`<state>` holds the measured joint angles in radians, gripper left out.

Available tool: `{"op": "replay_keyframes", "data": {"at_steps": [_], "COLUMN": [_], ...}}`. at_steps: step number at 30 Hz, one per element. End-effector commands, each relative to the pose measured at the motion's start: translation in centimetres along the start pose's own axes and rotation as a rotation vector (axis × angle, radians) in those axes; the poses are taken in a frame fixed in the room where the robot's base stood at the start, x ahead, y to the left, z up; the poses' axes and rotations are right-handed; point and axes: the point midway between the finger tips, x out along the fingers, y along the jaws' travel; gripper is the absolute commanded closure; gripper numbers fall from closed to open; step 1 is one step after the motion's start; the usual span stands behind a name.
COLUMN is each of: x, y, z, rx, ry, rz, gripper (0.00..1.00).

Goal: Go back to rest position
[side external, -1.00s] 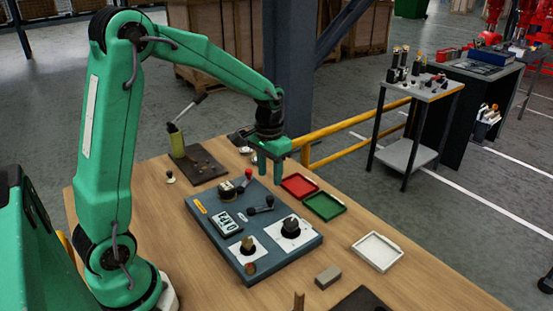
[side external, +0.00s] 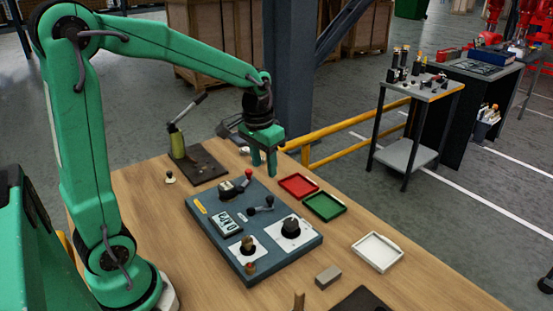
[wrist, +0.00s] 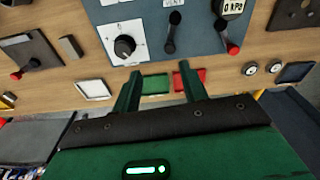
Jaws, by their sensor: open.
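My gripper (side external: 264,164) is open and empty, with its two green fingers pointing down. It hangs above the back edge of the blue-grey control panel (side external: 215,216), near the red-knobbed lever (side external: 247,175). In the wrist view my gripper (wrist: 157,92) spreads its fingers around the green tray (wrist: 155,84), seen beyond them. The panel (wrist: 160,15) shows at the top there, with a black rotary knob (wrist: 125,45) on a white plate.
A red tray (side external: 299,186), a green tray (side external: 324,206) and a white tray (side external: 377,252) lie right of the panel. A grey block (side external: 328,277) sits in front. A hand pump (side external: 178,142) on a dark plate stands at the back left. A yellow rail (side external: 340,127) runs behind the table.

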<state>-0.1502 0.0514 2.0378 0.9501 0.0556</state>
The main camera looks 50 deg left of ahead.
Motion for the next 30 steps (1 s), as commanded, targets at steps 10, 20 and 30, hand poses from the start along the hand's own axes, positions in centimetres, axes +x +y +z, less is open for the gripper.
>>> {"op": "replay_keyframes", "data": {"at_steps": [10,20,30], "x": [-4.6,-7.1,-8.0], "y": [1.9,3.2,4.0], "z": [4.5,9.1,13.3], "rx": [0.032,0.058,0.083], "ry": [0.13,0.247,0.358], "rz": [0.002,0.012,0.027], "gripper": [0.57,0.57,0.57]}}
